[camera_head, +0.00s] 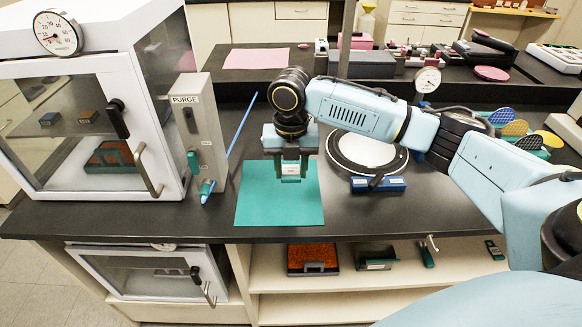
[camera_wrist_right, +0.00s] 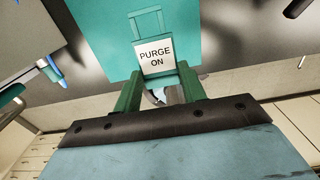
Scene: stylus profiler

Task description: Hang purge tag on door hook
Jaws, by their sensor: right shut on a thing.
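My right gripper (camera_head: 291,176) points down above the teal mat (camera_head: 255,205) and is shut on the purge tag. The tag (camera_wrist_right: 156,55) is green with a white "PURGE ON" label and a thin green loop at its far end in the right wrist view; it also shows small between the fingers in the head view (camera_head: 290,169). The glass door (camera_head: 75,135) of the white cabinet at left is closed. It carries a black fitting (camera_head: 117,118) near its upper right and a curved metal handle; I cannot tell whether the fitting is the hook. My left gripper is out of view.
A grey PURGE box (camera_head: 200,130) with green and blue fittings and a blue rod (camera_head: 241,124) stand between the cabinet and the mat. A round stage (camera_head: 367,150) lies right of the gripper. A second glass door (camera_head: 150,272) is below the counter. The mat's front is clear.

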